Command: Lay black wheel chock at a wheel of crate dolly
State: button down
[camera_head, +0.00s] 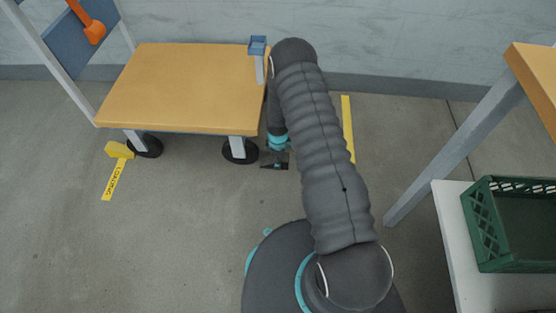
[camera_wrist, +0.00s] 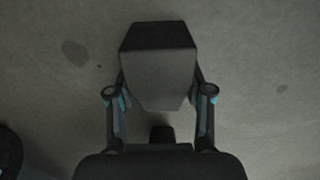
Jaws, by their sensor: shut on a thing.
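The crate dolly (camera_head: 185,90) has a flat wooden deck on dark wheels and stands at the left in the head view. Its near right wheel (camera_head: 238,152) is just left of my gripper (camera_head: 277,152). My gripper is shut on the black wheel chock (camera_head: 270,166), low near the floor, with a gap between chock and wheel. In the wrist view the black chock (camera_wrist: 160,75) sits between both fingers of my gripper (camera_wrist: 160,92). A dark round edge, likely the wheel (camera_wrist: 8,152), shows at the lower left. I cannot tell whether the chock touches the floor.
A yellow chock (camera_head: 118,149) lies by the dolly's near left wheel (camera_head: 147,147), above a yellow floor label (camera_head: 114,183). A yellow strip (camera_head: 348,130) runs right of my arm. A table leg (camera_head: 430,155) and a green crate (camera_head: 487,232) on a white surface stand right.

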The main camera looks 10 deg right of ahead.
jog(key=shift+r, duration=0.1)
jog(key=shift+c, duration=2.2)
grip_release()
